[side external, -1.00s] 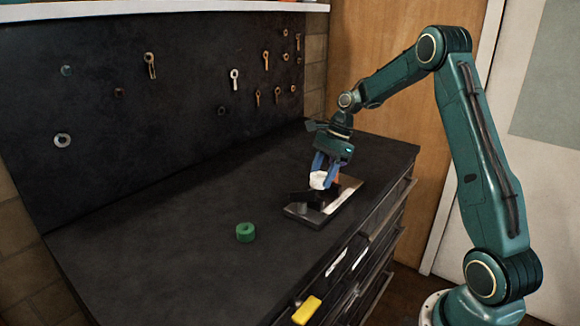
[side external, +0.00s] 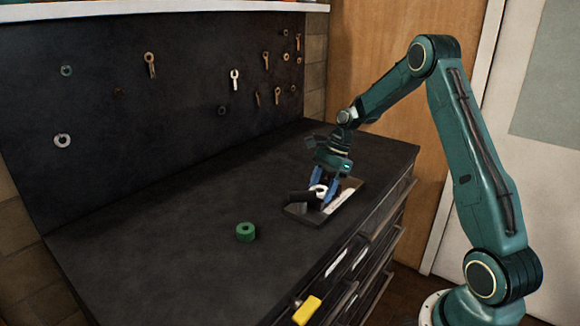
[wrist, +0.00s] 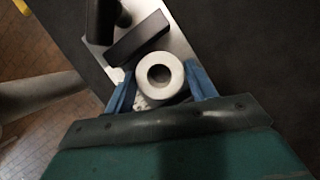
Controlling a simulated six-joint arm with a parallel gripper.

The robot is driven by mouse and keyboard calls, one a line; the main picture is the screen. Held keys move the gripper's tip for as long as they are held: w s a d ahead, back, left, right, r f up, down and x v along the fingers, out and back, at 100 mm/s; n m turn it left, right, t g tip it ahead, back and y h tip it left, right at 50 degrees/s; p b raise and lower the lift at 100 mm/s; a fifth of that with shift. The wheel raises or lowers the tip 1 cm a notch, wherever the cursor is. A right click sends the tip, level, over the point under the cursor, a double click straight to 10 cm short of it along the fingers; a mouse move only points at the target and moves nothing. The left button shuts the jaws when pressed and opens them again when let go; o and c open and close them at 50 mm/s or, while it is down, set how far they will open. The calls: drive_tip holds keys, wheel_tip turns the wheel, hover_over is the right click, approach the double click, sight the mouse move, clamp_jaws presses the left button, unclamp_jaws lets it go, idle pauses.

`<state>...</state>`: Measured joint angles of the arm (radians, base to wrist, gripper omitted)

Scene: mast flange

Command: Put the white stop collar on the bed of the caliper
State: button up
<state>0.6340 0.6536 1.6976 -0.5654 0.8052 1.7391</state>
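The white stop collar (side external: 319,190) is a short ring with a round hole, seen from above in the wrist view (wrist: 141,76). My gripper (side external: 323,189) has its blue fingers on either side of it, close against its sides, and seems shut on it. The caliper (side external: 296,210) is a flat metal plate with dark blocks on it; its bright plate and a dark bar show in the wrist view (wrist: 180,44). The collar is low over the caliper, beside the dark bar. I cannot tell whether it touches the bed, as its underside is hidden.
A green ring (side external: 245,232) lies on the dark bench top to the left of the caliper. Wrenches and rings hang on the dark back panel (side external: 190,80). The bench's left part is clear.

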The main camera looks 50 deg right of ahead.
drive_tip(key=shift+o, duration=1.1)
drive_tip(key=shift+r, duration=0.1)
drive_tip(key=shift+r, duration=0.15)
drive_tip(key=v, duration=1.2)
